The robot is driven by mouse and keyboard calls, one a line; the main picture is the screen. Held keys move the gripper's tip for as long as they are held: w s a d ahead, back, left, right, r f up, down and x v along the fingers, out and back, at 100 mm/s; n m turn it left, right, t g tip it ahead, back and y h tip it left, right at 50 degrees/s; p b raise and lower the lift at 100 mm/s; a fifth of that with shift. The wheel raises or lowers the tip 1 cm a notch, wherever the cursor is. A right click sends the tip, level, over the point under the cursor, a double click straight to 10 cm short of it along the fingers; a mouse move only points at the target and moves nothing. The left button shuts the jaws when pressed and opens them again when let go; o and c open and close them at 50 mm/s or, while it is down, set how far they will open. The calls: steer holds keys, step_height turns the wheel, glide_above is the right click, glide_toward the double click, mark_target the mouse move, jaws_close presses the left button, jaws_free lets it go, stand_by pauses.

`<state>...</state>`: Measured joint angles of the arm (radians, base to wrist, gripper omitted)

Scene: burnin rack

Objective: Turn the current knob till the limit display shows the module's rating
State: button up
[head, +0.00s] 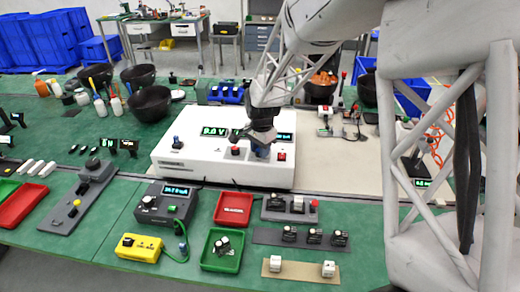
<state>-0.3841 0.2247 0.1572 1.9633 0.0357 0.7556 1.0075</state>
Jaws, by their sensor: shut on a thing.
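A white power supply (190,165) stands on the bench with several green-lit displays on its face. The left display (214,131) reads about 0.0 V. A right display (285,136) is partly hidden by my gripper and too small to read. My gripper (261,147) points down at the face and is shut on a blue knob, apparently the current knob, which its fingers mostly cover. Another blue knob (176,140) stands at the left, free. Small dark modules sit on a grey strip (263,237) in front and in a green tray (208,262); their ratings are unreadable.
A red button (282,156) is close to the right of my gripper. A grey meter (165,205), a yellow device (139,248) and a red tray (222,208) lie in front. Black bowls (150,104) stand behind left.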

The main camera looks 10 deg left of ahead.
steer(key=n, duration=0.7)
steer(key=shift+n, duration=0.4)
steer(key=n, duration=0.4)
steer(key=shift+w+n+g, duration=0.1)
steer(key=shift+n+g, duration=0.2)
steer(key=n, duration=0.3)
steer(key=shift+n, duration=0.4)
steer(key=o, duration=0.9)
steer(key=shift+o, duration=0.2)
steer(key=shift+r, duration=0.2)
